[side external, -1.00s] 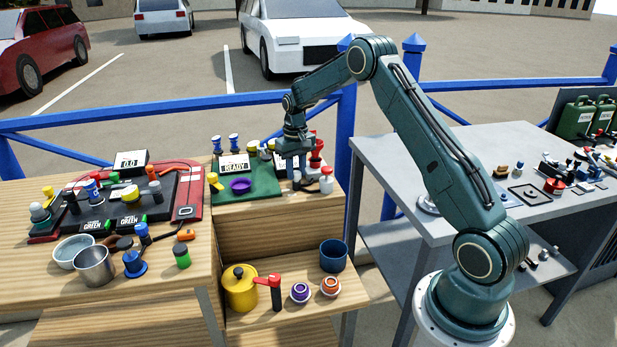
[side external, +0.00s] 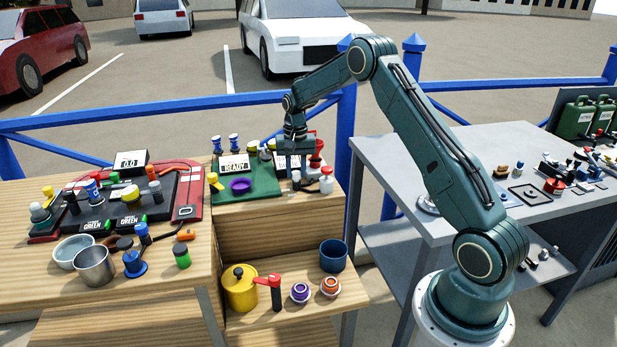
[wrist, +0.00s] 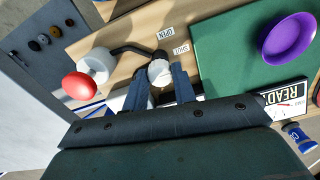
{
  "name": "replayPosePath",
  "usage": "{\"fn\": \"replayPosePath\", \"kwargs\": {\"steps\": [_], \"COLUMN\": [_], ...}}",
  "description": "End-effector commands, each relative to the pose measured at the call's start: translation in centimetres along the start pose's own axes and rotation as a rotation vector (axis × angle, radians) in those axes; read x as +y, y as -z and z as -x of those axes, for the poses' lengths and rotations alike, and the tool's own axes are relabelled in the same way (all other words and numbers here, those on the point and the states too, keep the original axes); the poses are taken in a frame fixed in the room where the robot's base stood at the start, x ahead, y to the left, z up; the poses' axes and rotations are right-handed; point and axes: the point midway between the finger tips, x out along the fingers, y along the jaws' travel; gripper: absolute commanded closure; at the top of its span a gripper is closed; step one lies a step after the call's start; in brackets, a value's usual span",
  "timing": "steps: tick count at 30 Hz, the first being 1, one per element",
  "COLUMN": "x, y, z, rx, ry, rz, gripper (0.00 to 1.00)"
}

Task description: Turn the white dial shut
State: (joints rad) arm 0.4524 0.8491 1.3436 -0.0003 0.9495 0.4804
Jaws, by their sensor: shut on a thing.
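The white dial (wrist: 159,73) stands on the wooden bench in the wrist view, beside the labels OPEN (wrist: 166,32) and SHUT (wrist: 181,49). My gripper (wrist: 161,82) is shut on the dial, with one dark blue finger on each side of it. In the side external view my gripper (side external: 295,172) points down at the right edge of the green mat. The dial is small there and partly covered by the fingers. I cannot tell from these views which label the dial's mark faces.
A white canister with a red knob (wrist: 80,86) and a dark bent pipe stand close beside the dial. The green mat (wrist: 228,62) holds a purple bowl (wrist: 289,36) and a READY display (wrist: 287,99). Bare wood lies around the labels.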

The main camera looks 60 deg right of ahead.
Motion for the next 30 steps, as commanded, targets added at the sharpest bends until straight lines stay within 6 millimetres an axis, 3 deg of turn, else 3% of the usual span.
{"fn": "replayPosePath", "kwargs": {"steps": [5,6,9,22,30], "x": [0.0,0.0,0.0,0.0,0.0], "y": [0.1,0.1,0.1,0.0,0.1], "z": [0.2,0.2,0.1,0.4,2.8], "rx": [0.004,0.004,0.003,0.002,0.005], "ry": [0.002,0.002,0.001,0.001,0.002], "rz": [-0.001,0.0,0.0,0.001,0.001], "gripper": [0.96,0.71,0.52,0.51,0.51]}}
